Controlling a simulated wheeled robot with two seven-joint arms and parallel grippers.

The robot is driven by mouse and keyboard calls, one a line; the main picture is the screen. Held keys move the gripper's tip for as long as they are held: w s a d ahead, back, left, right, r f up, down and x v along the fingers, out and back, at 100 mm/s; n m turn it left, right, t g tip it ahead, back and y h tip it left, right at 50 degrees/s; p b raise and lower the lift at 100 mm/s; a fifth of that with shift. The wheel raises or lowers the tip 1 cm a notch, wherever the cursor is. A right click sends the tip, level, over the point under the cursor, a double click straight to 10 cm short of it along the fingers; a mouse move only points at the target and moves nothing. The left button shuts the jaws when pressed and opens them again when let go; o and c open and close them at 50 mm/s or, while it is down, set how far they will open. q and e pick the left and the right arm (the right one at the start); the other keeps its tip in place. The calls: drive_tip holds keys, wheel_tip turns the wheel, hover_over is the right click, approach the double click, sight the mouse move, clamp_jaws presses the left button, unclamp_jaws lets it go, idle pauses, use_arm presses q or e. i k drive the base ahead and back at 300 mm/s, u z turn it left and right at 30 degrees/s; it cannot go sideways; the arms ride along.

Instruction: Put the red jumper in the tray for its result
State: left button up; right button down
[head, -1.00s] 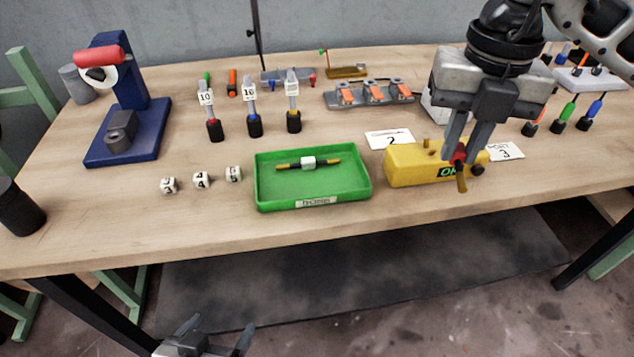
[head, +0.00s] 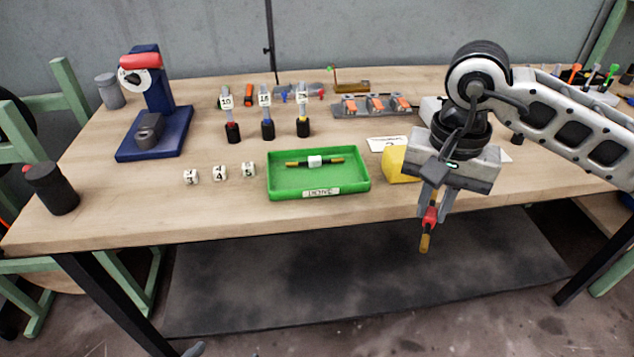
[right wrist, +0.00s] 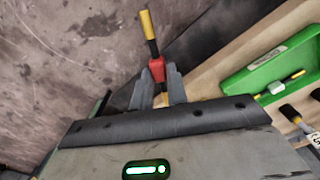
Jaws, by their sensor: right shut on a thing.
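The red jumper (head: 430,217), a red middle with yellow-brown ends, hangs tilted in my right gripper (head: 431,203), out past the table's front edge. In the right wrist view the jumper (right wrist: 151,40) shows its red middle between the two fingertips (right wrist: 158,76). The green tray (head: 285,191), its front label reading DONE, lies left of my right gripper. A jumper with a white middle and yellow ends (head: 315,161) lies in it. The tray also shows in the right wrist view (right wrist: 240,85). Only a tip of my left gripper (head: 192,349) shows at the bottom edge.
A yellow box (head: 398,165) stands right of the tray, partly hidden by my right gripper. Several numbered white cubes (head: 219,173) sit left of the tray. Labelled tools (head: 267,128) stand behind the tray.

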sight(318, 184)
drive_tip(key=k, duration=1.15)
drive_tip(key=u, duration=1.2)
drive_tip(key=i, duration=1.15)
drive_tip(key=z, duration=0.6)
drive_tip(key=i, duration=0.6)
drive_tip(key=z, duration=0.6)
